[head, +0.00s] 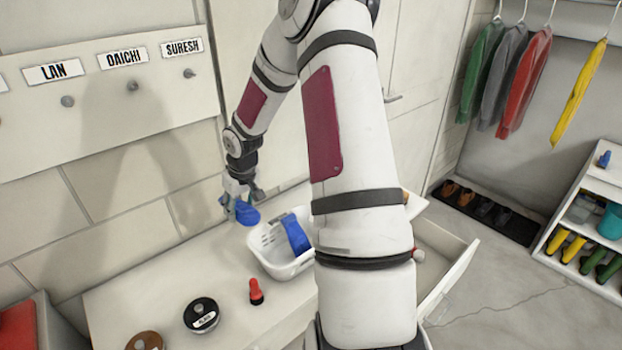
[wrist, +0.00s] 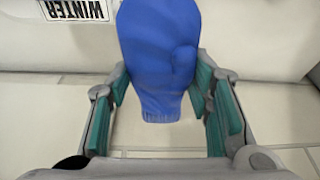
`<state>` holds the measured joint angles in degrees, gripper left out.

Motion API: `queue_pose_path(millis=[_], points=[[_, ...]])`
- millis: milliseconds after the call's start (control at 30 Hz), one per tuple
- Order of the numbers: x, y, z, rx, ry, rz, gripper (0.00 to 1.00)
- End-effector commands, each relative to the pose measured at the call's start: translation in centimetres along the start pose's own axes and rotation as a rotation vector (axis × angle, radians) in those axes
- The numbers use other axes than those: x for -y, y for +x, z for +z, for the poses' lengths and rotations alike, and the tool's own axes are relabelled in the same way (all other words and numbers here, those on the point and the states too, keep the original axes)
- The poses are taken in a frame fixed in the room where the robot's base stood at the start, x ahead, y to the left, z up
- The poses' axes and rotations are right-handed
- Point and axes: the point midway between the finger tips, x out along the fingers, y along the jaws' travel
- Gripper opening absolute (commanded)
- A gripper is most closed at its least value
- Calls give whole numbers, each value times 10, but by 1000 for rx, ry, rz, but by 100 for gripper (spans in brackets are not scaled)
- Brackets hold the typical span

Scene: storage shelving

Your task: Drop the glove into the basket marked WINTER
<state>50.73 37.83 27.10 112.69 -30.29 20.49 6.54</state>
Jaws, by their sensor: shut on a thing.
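A blue glove (head: 247,215) hangs from my gripper (head: 238,192) above the bench, just left of a white basket. In the wrist view the glove (wrist: 158,60) sits between the teal-padded fingers of my gripper (wrist: 160,85), which is shut on it. The white basket (head: 262,258) stands on the bench with a blue item (head: 296,234) draped over its side. My arm hides its right part. A label reading WINTER (wrist: 77,10) shows upside down at the wrist view's top left, on a pale surface. I cannot tell which basket bears it.
A red-topped bottle (head: 256,293), a black round tin (head: 202,315) and a brown one (head: 146,341) stand on the bench. An open drawer (head: 452,280) juts out right of my arm. Name labels and pegs line the wall board (head: 105,125).

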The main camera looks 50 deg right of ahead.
Motion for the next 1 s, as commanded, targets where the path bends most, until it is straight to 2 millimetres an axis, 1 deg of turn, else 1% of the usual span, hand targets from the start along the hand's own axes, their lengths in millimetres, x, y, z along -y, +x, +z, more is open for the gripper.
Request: queue_pose_path(millis=[33,100,200,300,400,467,567,1000], points=[[-20,-20,17,1,16,4,18],[-43,-32,31,1,28,8,18],[-72,-47,51,1,41,16,18],[-93,-57,66,0,50,22,18],[-106,-62,76,1,55,24,18],[-111,-63,79,1,57,26,18],[-114,-60,81,1,58,27,18],[-114,-14,91,2,58,27,18]])
